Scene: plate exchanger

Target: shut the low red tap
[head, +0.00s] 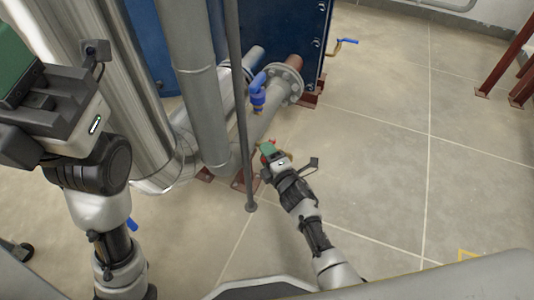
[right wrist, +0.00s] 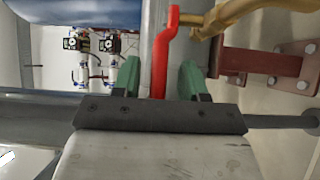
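The low red tap's handle (right wrist: 161,62) stands between the two green fingers of my right gripper (right wrist: 159,72) in the right wrist view, with a gap on each side. The handle has a bend near its top and meets a brass-coloured tap body (right wrist: 235,15) at the upper right. In the head view, my right gripper (head: 267,150) is low beside the grey pipe, with a bit of red (head: 268,143) at its tip. My left gripper (head: 14,62) is raised at the far left, partly cut off by the frame; its finger gap is hidden.
A thin grey post (head: 243,120) stands just left of my right gripper. A blue-handled valve (head: 257,92) sits above on the flanged grey pipe (head: 270,103). A red-brown support (right wrist: 260,65) is close on the right in the wrist view.

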